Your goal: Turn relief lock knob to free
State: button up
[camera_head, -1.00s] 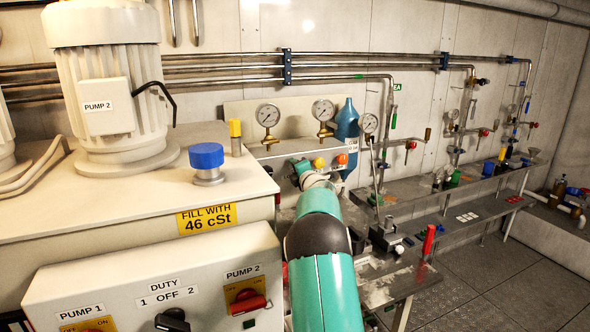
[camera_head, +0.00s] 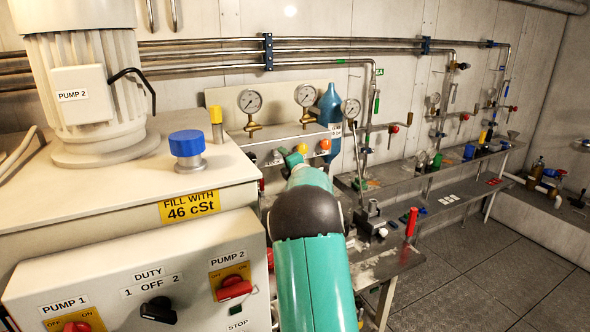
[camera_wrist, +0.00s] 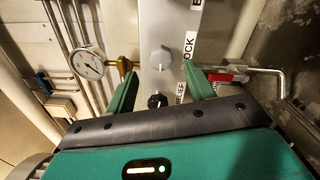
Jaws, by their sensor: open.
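In the wrist view a grey knob (camera_wrist: 160,58) and a black knob (camera_wrist: 157,101) sit on a pale panel (camera_wrist: 169,20). Beside them, white labels read "RELIEF" (camera_wrist: 180,92) and "LOCK" (camera_wrist: 189,46), turned sideways; the right finger partly covers this lettering. I cannot tell for certain which knob the labels name, or its setting. My gripper (camera_wrist: 160,72) is open and empty, its green fingers on either side of the knobs, with no clear contact. In the head view my arm hides part of the panel.
A pressure gauge (camera_wrist: 88,63) stands left of the fingers in the wrist view. A red-handled valve (camera_wrist: 225,77) with a bent pipe is close on the right. In the head view, a blue bottle (camera_head: 330,112) stands by the panel, and a pump control box (camera_head: 135,275) is at lower left.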

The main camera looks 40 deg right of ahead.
jog(key=v, duration=0.7)
jog(key=shift+s, duration=0.3)
jog(key=shift+a, duration=0.1)
